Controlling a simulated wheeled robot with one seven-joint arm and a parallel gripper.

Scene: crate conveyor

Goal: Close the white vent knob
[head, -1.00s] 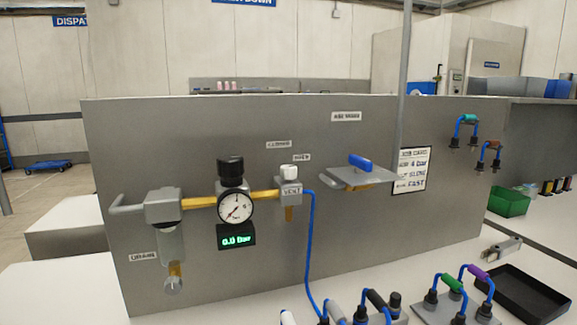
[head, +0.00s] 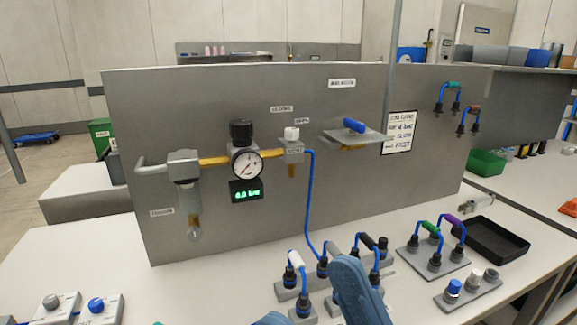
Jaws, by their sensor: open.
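The white vent knob (head: 291,133) sits on top of a small grey valve block (head: 291,151) on the upright grey panel. The block is at the right end of a brass pipe, and a blue hose leaves its right side. Small labels stand above the knob, one up to the left and one close to its upper right; their text is too blurred to read surely. Blue parts of my arm show at the bottom edge, well below and in front of the knob.
A black regulator knob (head: 241,131), a round gauge (head: 247,164) and a green-lit display (head: 246,191) are left of the vent. A shelf with a blue handle (head: 354,125) juts out at right. Hose couplings (head: 299,283) stand on the white bench below.

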